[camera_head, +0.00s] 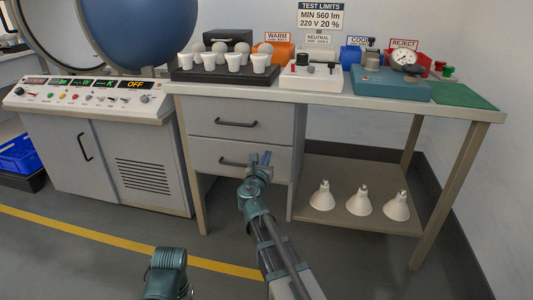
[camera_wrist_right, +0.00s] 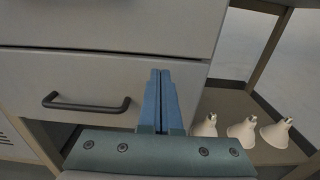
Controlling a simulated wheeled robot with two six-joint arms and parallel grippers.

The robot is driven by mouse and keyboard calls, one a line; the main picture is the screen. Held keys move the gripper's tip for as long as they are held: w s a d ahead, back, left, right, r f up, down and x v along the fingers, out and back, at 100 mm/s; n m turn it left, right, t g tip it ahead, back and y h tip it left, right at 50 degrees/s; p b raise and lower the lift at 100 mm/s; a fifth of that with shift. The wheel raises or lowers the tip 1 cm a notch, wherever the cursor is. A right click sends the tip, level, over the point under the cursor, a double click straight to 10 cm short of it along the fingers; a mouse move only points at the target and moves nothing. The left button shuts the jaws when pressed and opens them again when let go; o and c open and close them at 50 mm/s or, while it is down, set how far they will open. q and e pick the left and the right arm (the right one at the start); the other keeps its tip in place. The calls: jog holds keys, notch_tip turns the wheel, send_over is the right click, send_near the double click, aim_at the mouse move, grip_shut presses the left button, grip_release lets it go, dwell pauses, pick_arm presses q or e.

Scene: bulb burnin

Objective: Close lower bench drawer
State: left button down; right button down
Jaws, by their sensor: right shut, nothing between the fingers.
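The lower bench drawer (camera_head: 207,157) is below the upper drawer (camera_head: 205,121) under the bench top. Its front looks about flush with the upper one; I cannot tell whether a small gap remains. Its dark bar handle (camera_head: 235,163) also shows in the right wrist view (camera_wrist_right: 85,104). My right gripper (camera_head: 261,157) is shut and empty, in front of the drawer's right part, right of the handle. In the right wrist view its blue fingertips (camera_wrist_right: 160,74) overlap the drawer front (camera_wrist_right: 60,75); contact is unclear. My left gripper is not in view.
White lamps (camera_head: 358,203) stand on the low shelf right of the drawers. A bench leg (camera_head: 193,190) stands left of them. A control console (camera_head: 90,102) with a cabinet is further left. The floor before the bench is clear, with a yellow line (camera_head: 110,243).

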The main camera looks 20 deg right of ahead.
jog(key=v, duration=1)
jog(key=shift+s+a, duration=0.1)
jog(key=shift+a, duration=0.05)
jog(key=s+a+f+m+g+y+p, duration=0.4)
jog(key=s+a+m+g+p, duration=0.4)
jog(key=s+m, duration=0.4)
jog(key=s+a+f+m+g+y+p, duration=0.4)
jog(key=s+a+m+g+p, duration=0.25)
jog(key=s+a+m, duration=0.55)
notch_tip(320, 180, up, 38)
jog(key=m+p, duration=0.1)
jog(key=p, duration=3.6)
jog(key=shift+w+d+g+y, duration=0.2)
jog(key=shift+d+g+y, duration=0.15)
jog(key=shift+y, duration=0.05)
